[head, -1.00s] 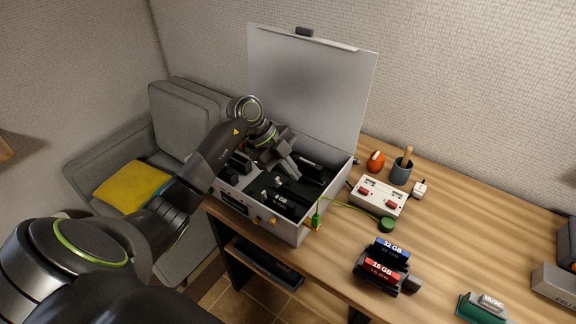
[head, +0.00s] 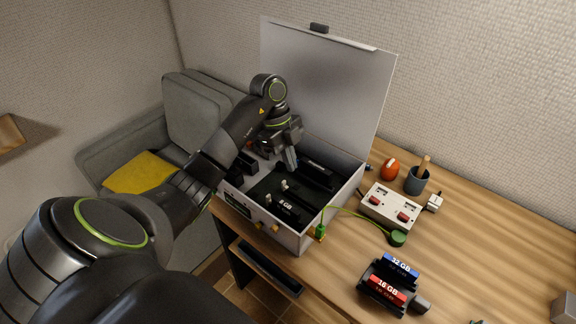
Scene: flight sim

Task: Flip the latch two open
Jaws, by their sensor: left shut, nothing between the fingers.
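The open grey case (head: 296,240) stands on the desk with its lid (head: 325,80) raised. Inside is a black board with slots and a black module marked 8 GB (head: 288,207). Two small pale levers, one at the back (head: 284,185) and one nearer the front left (head: 268,197), stand up at the slots' left ends. I cannot tell which is latch two. My left gripper (head: 291,164) points down inside the case, its fingers shut and empty, just behind and above the back lever. Contact with it cannot be made out. My right gripper is out of view.
A green clip (head: 320,231) on the case's front right corner has a cord to a green disc (head: 397,237). A white switch box (head: 392,204), grey cup (head: 416,180) and orange object (head: 390,169) stand to the right. A holder carries 32 GB (head: 401,265) and 16 GB (head: 388,290) modules.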

